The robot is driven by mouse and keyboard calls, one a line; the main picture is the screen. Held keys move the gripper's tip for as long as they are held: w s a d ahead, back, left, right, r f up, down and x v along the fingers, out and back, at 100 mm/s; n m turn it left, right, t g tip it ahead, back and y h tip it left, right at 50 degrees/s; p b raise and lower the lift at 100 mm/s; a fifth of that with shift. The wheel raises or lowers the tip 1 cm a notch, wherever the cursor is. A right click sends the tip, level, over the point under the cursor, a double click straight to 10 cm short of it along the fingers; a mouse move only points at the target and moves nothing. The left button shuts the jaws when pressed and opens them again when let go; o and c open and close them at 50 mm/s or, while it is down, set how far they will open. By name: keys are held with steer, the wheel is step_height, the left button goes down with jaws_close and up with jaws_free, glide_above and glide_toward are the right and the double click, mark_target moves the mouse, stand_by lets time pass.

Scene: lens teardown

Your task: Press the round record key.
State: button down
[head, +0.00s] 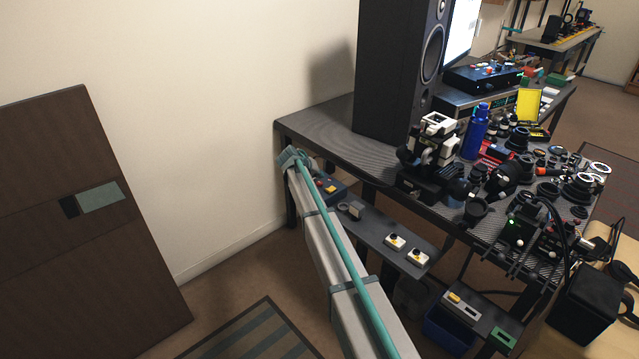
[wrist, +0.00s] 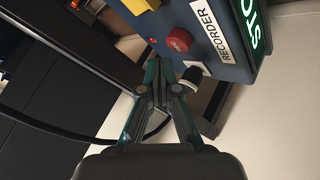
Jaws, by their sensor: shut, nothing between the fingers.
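The round red key (wrist: 180,40) sits on a dark blue box (wrist: 212,58) with a white label reading RECORDER (wrist: 210,28), seen tilted in the wrist view. My gripper (wrist: 165,78) is shut and empty, its fingertips a short way below the red key in the picture and apart from it. Whether the tips touch the box edge I cannot tell. In the head view the recorder box (head: 329,188) shows small, with a yellow and a red part on top, beside the end of my arm. My fingers cannot be made out there.
A lit green sign (wrist: 252,22) is on the box's right. A pale round-ended part (wrist: 193,76) is close to the right finger. In the head view, a narrow shelf (head: 372,232) carries small switches, and the crowded bench (head: 330,125) with a speaker stands behind.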

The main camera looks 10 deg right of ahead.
mark_target(318, 183)
steer(key=shift+f, duration=0.15)
steer(key=shift+f+b, duration=0.3)
steer(key=shift+b, duration=0.05)
steer(key=shift+f, duration=0.45)
stand_by(1.0)
steer(key=shift+r, duration=0.1)
steer(key=shift+r, duration=0.8)
step_height(318, 183, up, 6)
steer(key=p, duration=0.2)
stand_by(0.4)
